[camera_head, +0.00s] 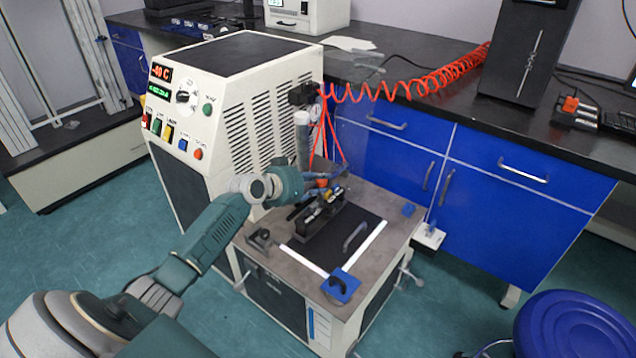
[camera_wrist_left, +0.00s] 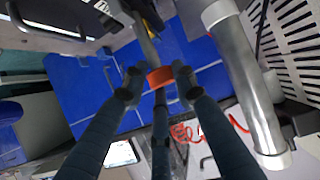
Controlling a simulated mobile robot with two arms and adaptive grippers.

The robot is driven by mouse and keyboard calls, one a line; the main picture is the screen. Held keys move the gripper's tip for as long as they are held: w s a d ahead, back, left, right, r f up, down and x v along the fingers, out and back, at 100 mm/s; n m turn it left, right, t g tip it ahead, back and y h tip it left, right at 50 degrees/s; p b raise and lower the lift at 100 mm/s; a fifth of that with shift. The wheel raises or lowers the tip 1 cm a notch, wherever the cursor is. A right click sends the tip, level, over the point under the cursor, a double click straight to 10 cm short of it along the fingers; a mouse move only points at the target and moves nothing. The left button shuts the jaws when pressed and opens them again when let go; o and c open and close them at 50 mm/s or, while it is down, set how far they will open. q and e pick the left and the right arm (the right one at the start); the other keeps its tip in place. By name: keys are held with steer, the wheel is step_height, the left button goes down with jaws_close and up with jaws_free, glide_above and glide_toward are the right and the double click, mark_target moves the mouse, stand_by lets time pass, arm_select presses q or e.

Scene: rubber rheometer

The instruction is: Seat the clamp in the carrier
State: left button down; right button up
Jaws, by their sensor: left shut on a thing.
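My left gripper (camera_head: 325,180) is above the instrument's worktop, over the black carrier (camera_head: 322,222). Its dark fingers also show in the left wrist view (camera_wrist_left: 158,82), closed around a small orange part (camera_wrist_left: 160,76). I take this orange part to be on the clamp; a grey bar (camera_wrist_left: 147,46) extends beyond it. In the head view the fingers hide much of the held clamp, and small yellow and metal parts show just below them. I cannot tell whether the clamp touches the carrier. My right gripper is not in view.
The worktop (camera_head: 375,205) has a black plate with white strips, a handle and a blue block (camera_head: 341,286). A vertical metal cylinder (camera_head: 303,140) stands close behind the gripper. The white instrument cabinet (camera_head: 240,90) is at left. Red coiled hose (camera_head: 420,88) runs to the bench.

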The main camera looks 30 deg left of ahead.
arm_select(q)
steer(key=c, duration=1.3)
jaws_free()
steer(key=shift+f, duration=0.15)
steer(key=shift+f, duration=0.1)
steer(key=v, duration=1.2)
